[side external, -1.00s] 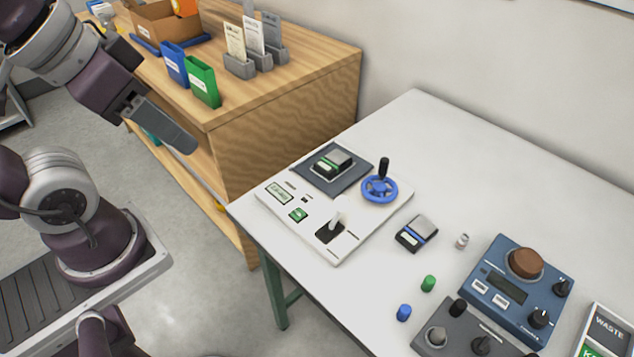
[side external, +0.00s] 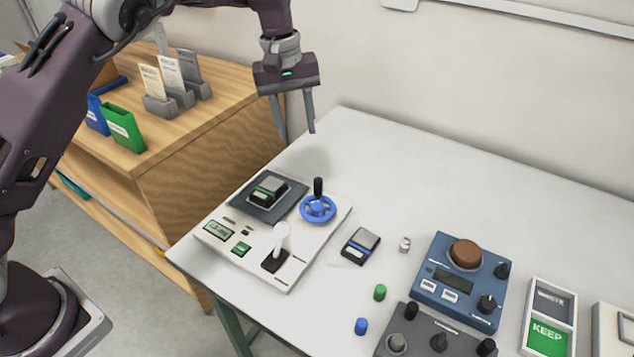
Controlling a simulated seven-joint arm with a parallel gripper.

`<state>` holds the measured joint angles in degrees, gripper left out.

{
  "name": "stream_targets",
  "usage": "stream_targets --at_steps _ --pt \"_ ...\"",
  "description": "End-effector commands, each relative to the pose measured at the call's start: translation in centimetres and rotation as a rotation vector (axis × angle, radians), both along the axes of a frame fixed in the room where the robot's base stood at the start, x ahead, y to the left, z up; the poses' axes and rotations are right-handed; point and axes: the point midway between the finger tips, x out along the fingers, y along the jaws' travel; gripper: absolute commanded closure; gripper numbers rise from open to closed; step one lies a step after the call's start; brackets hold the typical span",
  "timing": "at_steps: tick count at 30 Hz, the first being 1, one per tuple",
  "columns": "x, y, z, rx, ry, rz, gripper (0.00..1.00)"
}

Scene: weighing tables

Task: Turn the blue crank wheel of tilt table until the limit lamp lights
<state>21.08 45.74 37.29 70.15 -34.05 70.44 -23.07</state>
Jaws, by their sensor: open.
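The tilt table (side external: 292,268) is a white panel at the near left of the white table, with a dark tilting plate (side external: 285,204) that bears a small green-and-grey block (side external: 268,188). The blue crank wheel (side external: 318,209) sits at its right back corner, its black handle (side external: 318,187) standing upright. A white lever (side external: 280,238) on a black base, a small display (side external: 218,230) and a green label (side external: 241,249) are on its front. I cannot tell which part is the limit lamp or whether it is lit. My gripper (side external: 294,130) is open and empty, pointing down, above and behind the wheel.
A small grey-and-blue block (side external: 361,246) lies right of the panel. A wooden shelf (side external: 200,160) adjoins at left.

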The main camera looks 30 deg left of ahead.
Motion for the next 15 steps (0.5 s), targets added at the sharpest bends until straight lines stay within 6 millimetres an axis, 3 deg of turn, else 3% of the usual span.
stream_targets --at_steps 1,4,15 --pt "1.1 -1.0 -2.9 0.035 0.025 -0.005 0.58" --pt "2.3 -2.6 -6.8 0.078 0.053 -0.015 0.58" --pt "2.6 -3.5 -13.4 0.101 0.071 -0.024 0.58"
